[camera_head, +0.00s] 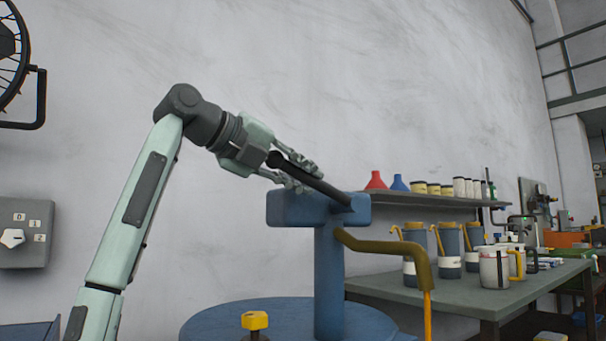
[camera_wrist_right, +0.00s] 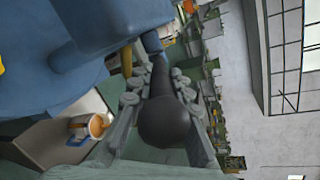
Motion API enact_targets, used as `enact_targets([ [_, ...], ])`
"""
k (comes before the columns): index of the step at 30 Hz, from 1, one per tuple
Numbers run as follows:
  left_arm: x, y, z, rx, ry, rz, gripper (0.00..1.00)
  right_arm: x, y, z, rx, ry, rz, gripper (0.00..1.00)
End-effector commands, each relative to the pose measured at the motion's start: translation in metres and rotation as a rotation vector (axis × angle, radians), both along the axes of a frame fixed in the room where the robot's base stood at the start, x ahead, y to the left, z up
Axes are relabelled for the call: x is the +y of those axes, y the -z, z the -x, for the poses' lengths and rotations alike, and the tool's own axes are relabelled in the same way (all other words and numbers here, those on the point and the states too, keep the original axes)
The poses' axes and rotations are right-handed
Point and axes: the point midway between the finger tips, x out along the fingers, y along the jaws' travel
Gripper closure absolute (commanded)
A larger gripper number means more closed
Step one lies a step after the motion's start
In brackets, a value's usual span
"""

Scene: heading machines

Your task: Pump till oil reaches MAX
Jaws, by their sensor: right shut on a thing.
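A blue hand pump (camera_head: 329,262) stands on a round blue drum lid (camera_head: 262,318). Its black lever handle (camera_head: 322,186) slopes up to the left from the pump head and ends in a round knob. My right gripper (camera_head: 306,179) is shut on this handle near the knob end. In the right wrist view the knob and black handle (camera_wrist_right: 163,120) lie between the two fingers. A brownish spout (camera_head: 385,246) bends from the pump to an orange hose (camera_head: 427,312). No oil level or MAX mark is readable. My left gripper is out of view.
A grey bench (camera_head: 465,296) to the right holds several cans and a white measuring jug (camera_head: 494,268) with a dark stripe. A shelf (camera_head: 425,200) above carries funnels and jars. A yellow cap (camera_head: 254,321) sits on the drum. A switch box (camera_head: 25,234) is on the left wall.

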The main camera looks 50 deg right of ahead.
Motion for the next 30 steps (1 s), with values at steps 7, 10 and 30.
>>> enact_targets([
  [7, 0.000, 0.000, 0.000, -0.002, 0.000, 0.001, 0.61, 0.000, -0.001, -0.001, 0.001, -0.002, 0.002, 0.65],
  [10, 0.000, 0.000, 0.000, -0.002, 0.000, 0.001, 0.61, 0.000, 0.000, 0.000, 0.001, -0.001, 0.002, 0.61],
  [30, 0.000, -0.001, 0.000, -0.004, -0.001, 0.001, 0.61, 0.072, -0.022, -0.015, 0.001, -0.006, 0.003, 0.61],
])
